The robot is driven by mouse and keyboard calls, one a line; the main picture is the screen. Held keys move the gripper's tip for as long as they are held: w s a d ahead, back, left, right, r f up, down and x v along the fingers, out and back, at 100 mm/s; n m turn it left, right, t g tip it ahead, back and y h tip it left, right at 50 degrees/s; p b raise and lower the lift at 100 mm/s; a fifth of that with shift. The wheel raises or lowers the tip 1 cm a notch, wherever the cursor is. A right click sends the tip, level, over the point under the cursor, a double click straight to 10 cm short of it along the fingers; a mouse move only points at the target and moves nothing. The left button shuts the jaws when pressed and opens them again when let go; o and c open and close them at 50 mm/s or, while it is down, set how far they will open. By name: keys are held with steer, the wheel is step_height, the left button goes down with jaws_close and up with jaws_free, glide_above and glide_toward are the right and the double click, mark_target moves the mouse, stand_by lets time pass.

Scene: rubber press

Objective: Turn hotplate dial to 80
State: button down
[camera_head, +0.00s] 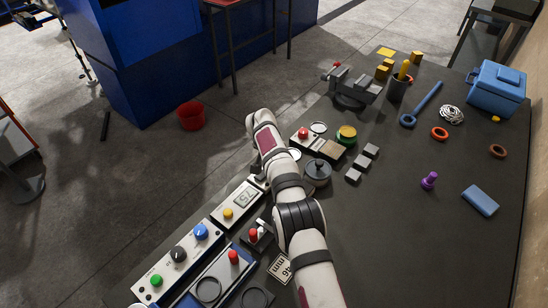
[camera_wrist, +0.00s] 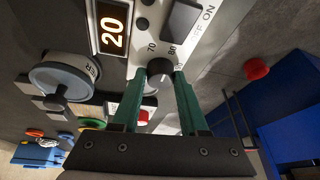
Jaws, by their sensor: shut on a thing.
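In the wrist view the hotplate's pale front panel (camera_wrist: 150,45) carries a small dark dial (camera_wrist: 159,70) marked with 70 and 80 around its rim. My gripper (camera_wrist: 160,80) has its two green fingers closed on either side of the dial. A pale pointer line shows on the dial, but the exact value it points to is hard to read. A display (camera_wrist: 112,28) beside the dial reads 20 in orange. In the head view my arm hides the gripper and the dial.
A dark switch (camera_wrist: 180,20) marked ON and OFF is by the dial. A round metal vessel (camera_wrist: 62,78) stands beside the panel. In the head view, control boxes with knobs (camera_head: 178,254) line the bench's left edge; a red bucket (camera_head: 190,116) is on the floor.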

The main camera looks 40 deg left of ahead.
steer(key=shift+c, duration=2.2)
jaws_free()
